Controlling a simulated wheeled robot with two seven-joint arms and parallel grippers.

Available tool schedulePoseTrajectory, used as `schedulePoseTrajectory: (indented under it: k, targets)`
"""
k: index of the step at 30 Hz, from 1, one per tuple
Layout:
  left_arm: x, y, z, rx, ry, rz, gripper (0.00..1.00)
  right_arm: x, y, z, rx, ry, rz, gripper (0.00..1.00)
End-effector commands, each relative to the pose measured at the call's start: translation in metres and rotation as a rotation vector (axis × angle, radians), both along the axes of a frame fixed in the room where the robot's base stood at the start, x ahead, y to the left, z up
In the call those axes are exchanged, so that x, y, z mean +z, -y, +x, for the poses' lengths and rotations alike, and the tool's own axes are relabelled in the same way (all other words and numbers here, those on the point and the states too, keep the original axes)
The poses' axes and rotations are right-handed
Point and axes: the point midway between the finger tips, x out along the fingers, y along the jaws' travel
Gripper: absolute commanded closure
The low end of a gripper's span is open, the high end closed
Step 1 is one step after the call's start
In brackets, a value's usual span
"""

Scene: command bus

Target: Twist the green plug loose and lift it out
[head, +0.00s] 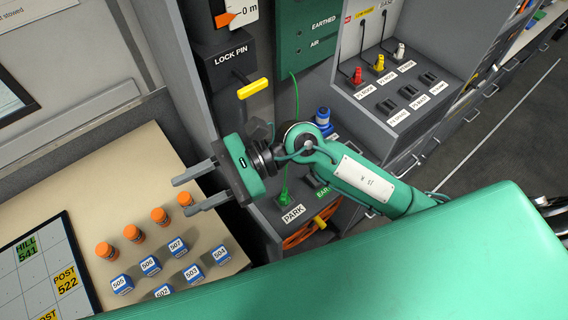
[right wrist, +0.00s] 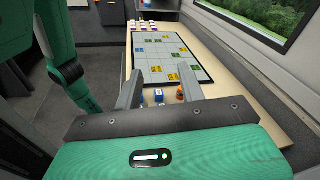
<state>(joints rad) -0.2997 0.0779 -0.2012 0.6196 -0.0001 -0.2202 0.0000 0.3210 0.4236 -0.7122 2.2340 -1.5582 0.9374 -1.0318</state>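The green plug (head: 283,196) sits low on the grey cabinet, just above the PARK label (head: 293,213), with a thin green cable rising from it. My right forearm and wrist pass close above it in the head view. My right gripper (head: 184,195) points left, away from the plug, over the beige table's edge. Its two fingers are apart with nothing between them. In the right wrist view the open fingers (right wrist: 160,72) point along the table, and I cannot make out the plug there. My left gripper is not in view.
Several blue numbered blocks (head: 151,266) and orange cylinders (head: 134,233) stand on the table beside a tile board (head: 38,276). A yellow lock-pin handle (head: 252,89), a blue plug (head: 323,117) and a socket panel (head: 398,88) are near my right arm. Open floor (head: 505,135) lies at right.

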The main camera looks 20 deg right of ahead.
Motion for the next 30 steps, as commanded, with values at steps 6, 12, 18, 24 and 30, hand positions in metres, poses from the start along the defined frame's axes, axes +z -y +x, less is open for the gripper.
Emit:
schedulePoseTrajectory:
  k: [6,12,18,24,30]
  targets:
    - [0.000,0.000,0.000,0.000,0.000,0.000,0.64,-0.091,0.042,0.015,0.238,0.431,-0.544,0.60]
    - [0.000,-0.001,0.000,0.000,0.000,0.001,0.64,-0.133,0.117,0.053,0.427,0.654,-1.003,0.60]
    - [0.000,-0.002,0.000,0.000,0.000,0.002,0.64,-0.137,0.167,0.077,0.531,0.719,-1.266,0.60]
    - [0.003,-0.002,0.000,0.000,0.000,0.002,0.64,-0.144,0.178,0.081,0.556,0.722,-1.325,0.60]
    - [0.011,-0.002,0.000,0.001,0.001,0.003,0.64,-0.174,0.178,0.080,0.556,0.717,-1.321,0.60]
